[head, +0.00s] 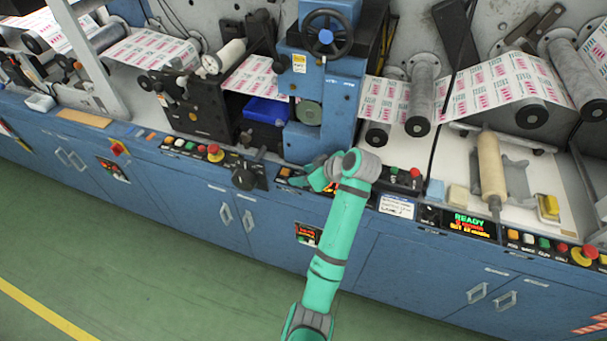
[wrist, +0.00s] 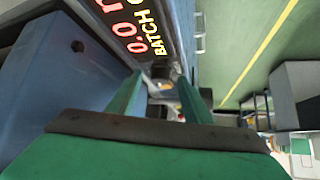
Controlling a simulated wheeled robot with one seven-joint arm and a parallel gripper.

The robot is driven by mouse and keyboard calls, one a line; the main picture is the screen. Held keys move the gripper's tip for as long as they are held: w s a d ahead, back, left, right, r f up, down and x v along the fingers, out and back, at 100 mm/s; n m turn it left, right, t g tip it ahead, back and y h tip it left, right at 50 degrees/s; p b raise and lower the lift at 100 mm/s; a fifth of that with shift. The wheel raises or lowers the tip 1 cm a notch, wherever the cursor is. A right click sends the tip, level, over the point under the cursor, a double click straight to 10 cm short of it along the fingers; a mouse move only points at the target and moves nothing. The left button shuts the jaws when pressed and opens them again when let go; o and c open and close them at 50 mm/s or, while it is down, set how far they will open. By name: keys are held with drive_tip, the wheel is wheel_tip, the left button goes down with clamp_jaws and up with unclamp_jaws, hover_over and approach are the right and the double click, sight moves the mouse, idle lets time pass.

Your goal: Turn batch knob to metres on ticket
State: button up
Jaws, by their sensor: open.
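My gripper is open and empty in the wrist view (wrist: 160,92), with a green finger on each side. A small dark part (wrist: 161,69) shows just beyond the fingertips; I cannot tell whether it is the batch knob. A lit display (wrist: 132,28) beside it reads "0.0 m" in red and "BATCH" in yellow, cut off at the edge. In the head view my gripper (head: 314,178) is at the console in front of the blue press unit, its fingers largely hidden. A white card with handwriting (head: 397,206), possibly the ticket, is right of my arm; I cannot read it.
A "READY" display (head: 468,222) is at the right, with push buttons and a red emergency stop (head: 584,255) beyond it. A black knob-like part (head: 243,178) stands left of my gripper. The blue press unit (head: 322,90) rises behind. The green floor in front is clear.

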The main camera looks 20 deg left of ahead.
drive_tip(key=shift+f, duration=0.1)
drive_tip(key=c, duration=1)
drive_tip(key=shift+c, duration=0.2)
